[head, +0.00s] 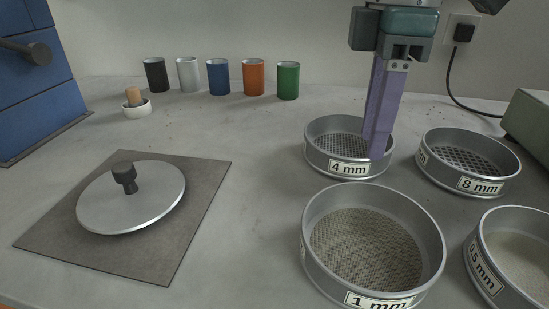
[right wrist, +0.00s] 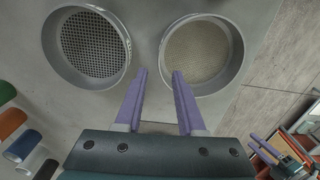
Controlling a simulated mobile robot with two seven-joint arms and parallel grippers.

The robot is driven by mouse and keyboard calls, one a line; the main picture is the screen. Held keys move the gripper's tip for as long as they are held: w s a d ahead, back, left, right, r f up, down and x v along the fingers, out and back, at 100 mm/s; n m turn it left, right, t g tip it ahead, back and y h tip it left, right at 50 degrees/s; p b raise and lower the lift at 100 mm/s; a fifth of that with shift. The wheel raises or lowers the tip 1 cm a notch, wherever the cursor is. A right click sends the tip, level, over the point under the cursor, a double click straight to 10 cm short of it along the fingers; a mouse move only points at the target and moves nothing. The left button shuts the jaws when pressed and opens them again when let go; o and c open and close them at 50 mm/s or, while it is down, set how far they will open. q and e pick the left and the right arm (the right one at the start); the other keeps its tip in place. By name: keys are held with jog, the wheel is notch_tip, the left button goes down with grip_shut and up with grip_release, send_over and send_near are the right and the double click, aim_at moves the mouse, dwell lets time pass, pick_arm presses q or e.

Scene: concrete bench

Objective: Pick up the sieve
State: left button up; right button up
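Several round metal sieves stand on the bench in the head view: the 4 mm sieve (head: 318,160), the 8 mm sieve (head: 440,176), the 1 mm sieve (head: 318,265) and the 0.5 mm sieve (head: 500,290). My right gripper (head: 376,156) points down, its purple fingers covering part of the 4 mm sieve's right side. In the right wrist view it (right wrist: 158,74) is open and empty, over the gap between a coarser-mesh sieve (right wrist: 48,45) and a finer-mesh one (right wrist: 238,50). My left gripper (right wrist: 276,143) shows small at lower right, fingers apart.
A metal lid (head: 150,205) with a dark knob lies on a grey mat (head: 200,185) at left. Several coloured cups (head: 253,77) line the back, near a small white bowl (head: 137,108). A blue cabinet (head: 35,90) stands at far left. The bench middle is clear.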

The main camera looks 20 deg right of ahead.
aim_at(363, 185)
jog(key=f, duration=0.3)
jog(key=shift+s, duration=0.35)
notch_tip(363, 185, down, 6)
jog(key=shift+w+r+b, duration=0.15)
jog(key=shift+r+b, duration=0.05)
jog(key=shift+b, duration=1)
pick_arm(q)
jog(key=f, duration=0.2)
jog(key=shift+s+a+f, duration=0.1)
jog(key=shift+s+f, duration=0.2)
jog(key=shift+f, duration=0.05)
pick_arm(e)
jog(key=shift+c, duration=0.3)
jog(key=c, duration=0.3)
grip_shut()
